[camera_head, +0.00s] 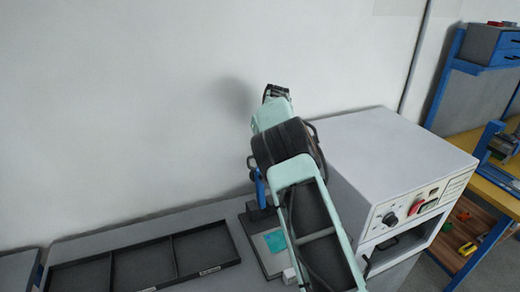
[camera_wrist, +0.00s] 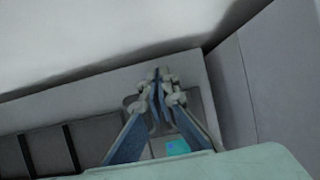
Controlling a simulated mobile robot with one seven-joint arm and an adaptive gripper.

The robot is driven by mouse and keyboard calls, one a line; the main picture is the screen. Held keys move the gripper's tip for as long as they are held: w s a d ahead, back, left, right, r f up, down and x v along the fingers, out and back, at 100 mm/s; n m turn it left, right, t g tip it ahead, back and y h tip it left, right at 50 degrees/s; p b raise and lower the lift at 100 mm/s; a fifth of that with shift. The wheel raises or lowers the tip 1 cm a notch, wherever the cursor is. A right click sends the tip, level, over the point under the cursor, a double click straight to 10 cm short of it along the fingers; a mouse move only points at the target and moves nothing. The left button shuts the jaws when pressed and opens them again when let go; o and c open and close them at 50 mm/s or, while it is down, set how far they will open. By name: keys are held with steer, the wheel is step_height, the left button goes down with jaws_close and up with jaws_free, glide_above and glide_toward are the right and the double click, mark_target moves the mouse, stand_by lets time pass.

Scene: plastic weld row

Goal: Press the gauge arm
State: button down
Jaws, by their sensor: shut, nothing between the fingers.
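My gripper (camera_wrist: 159,88) is shut and empty in the wrist view, its blue-grey fingers meeting over the far part of a grey fixture plate (camera_wrist: 196,106). The plate carries a teal patch (camera_wrist: 178,147). In the head view the same plate (camera_head: 272,263) and teal patch (camera_head: 276,240) lie on the bench, partly behind my arm. A narrow blue upright piece (camera_head: 259,188) shows there above a black part; I cannot tell whether it is my finger or the fixture. I cannot make out the gauge arm clearly, nor any contact with it.
A large white machine (camera_head: 385,165) with a knob and red switch stands right of the plate. A black divided tray (camera_head: 145,264) lies to the left on the grey bench (camera_head: 120,232). The wall is close behind. A yellow-topped workbench (camera_head: 485,165) stands at far right.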

steer(key=shift+r, duration=0.1)
steer(key=v, duration=1.2)
